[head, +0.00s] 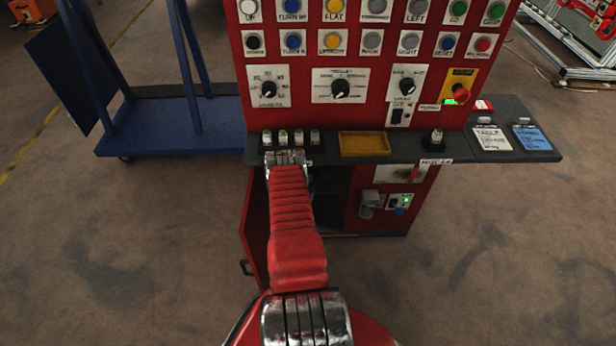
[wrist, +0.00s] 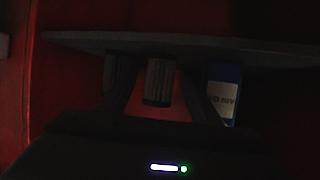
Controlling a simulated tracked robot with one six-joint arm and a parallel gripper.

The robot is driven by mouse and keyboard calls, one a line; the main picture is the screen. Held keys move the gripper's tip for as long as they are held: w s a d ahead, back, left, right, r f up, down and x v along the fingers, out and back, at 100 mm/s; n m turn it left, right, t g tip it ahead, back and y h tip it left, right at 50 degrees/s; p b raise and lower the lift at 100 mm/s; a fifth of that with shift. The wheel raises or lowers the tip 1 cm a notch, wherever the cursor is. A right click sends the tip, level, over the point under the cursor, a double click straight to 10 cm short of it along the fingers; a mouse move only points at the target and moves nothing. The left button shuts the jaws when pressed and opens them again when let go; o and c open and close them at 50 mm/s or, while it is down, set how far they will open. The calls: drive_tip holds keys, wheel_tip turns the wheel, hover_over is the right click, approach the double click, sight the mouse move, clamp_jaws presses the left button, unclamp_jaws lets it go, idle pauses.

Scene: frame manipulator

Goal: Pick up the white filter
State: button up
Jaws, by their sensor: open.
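In the dark wrist view, a ribbed cylinder (wrist: 159,84), which looks like the white filter, appears grey in the shadow. My gripper (wrist: 155,66) is open, with one dark finger to the left of the cylinder and one to the right. The cylinder shows between the fingers; I cannot tell if either finger touches it. In the head view, my red arm reaches down to the front of the red cabinet, and the gripper and filter are hidden there.
A grey shelf (wrist: 75,40) crosses the wrist view, with red walls around. In the head view, the cabinet door (head: 255,225) stands open, below a ledge (head: 475,152) and button panel (head: 355,58).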

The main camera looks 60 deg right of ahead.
drive_tip(key=shift+w+d+f, duration=0.1)
drive_tip(key=shift+d+f, duration=0.15)
drive_tip(key=shift+d, duration=0.4)
drive_tip(key=shift+c, duration=0.7)
drive_tip(key=c, duration=1)
drive_tip(key=shift+a, duration=0.1)
drive_tip(key=shift+s+a+r, duration=0.2)
drive_tip(key=shift+r, duration=0.1)
wheel_tip(320, 180, up, 6)
drive_tip(key=s+a, duration=0.3)
drive_tip(key=a, duration=0.2)
drive_tip(key=s+a, duration=0.3)
drive_tip(key=a, duration=0.3)
drive_tip(key=s+a, duration=0.2)
drive_tip(key=a, duration=0.4)
drive_tip(key=shift+s+a+r, duration=0.15)
drive_tip(key=shift+s+r, duration=0.05)
drive_tip(key=shift+s, duration=0.2)
